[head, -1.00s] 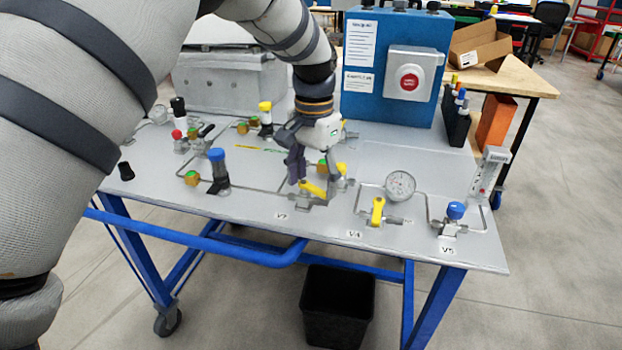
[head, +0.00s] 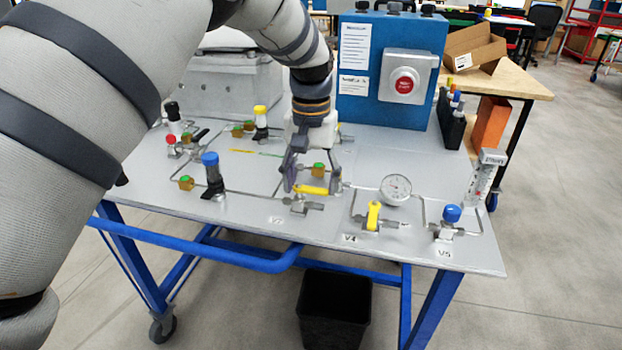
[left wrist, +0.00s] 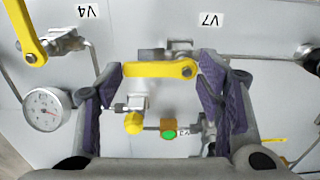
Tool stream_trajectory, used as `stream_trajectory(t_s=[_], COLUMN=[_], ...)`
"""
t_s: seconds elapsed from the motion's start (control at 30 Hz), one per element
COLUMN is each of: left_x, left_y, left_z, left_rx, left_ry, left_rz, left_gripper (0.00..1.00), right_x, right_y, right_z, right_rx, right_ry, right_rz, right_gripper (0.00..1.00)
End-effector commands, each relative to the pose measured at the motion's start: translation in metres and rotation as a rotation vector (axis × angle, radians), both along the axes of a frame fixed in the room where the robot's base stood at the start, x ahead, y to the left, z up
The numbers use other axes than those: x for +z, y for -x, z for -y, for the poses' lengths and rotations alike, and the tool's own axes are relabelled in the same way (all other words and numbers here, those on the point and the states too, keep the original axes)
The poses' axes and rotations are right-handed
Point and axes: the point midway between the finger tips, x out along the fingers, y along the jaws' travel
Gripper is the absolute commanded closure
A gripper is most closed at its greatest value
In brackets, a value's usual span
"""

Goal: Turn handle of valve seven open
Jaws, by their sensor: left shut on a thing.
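Valve seven, with its V7 label (left wrist: 208,19) in the left wrist view, has a yellow lever handle (left wrist: 160,69). In the head view the handle (head: 312,190) lies nearly level, parallel to the table's front edge, above a metal valve body (head: 299,205). My left gripper (head: 312,185) reaches down from above. Its purple-padded fingers are shut on the handle, one at each end; in the left wrist view the handle spans the gap between the fingers (left wrist: 163,75). My right gripper is not in view.
The V4 valve with a yellow handle (head: 374,214), a round gauge (head: 396,187) and the blue-knobbed V5 valve (head: 452,214) stand to the right. A blue-topped valve (head: 211,172) stands left. A blue box with a red button (head: 404,84) stands behind.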

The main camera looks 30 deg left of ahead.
Motion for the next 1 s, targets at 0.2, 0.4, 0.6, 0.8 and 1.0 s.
stream_trajectory(t_s=[0.2, 0.4, 0.6, 0.8, 1.0], left_x=[-0.002, -0.002, -0.001, 0.016, 0.071], left_y=[0.001, 0.001, 0.0, -0.001, -0.001], left_z=[0.0, 0.0, 0.0, 0.0, 0.0], left_rx=[0.004, 0.003, 0.002, 0.002, 0.002], left_ry=[0.001, 0.001, 0.0, 0.0, 0.0], left_rz=[-0.006, -0.005, -0.002, 0.003, 0.005], left_gripper=[0.67, 0.19, 0.19, 0.19, 0.19], right_x=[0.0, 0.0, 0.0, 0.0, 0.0], right_y=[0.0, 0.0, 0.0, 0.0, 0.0], right_z=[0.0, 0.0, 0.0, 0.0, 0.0], right_rx=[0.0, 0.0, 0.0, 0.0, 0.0], right_ry=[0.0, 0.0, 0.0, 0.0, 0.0], right_rz=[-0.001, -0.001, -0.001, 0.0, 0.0], right_gripper=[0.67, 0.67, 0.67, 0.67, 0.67])
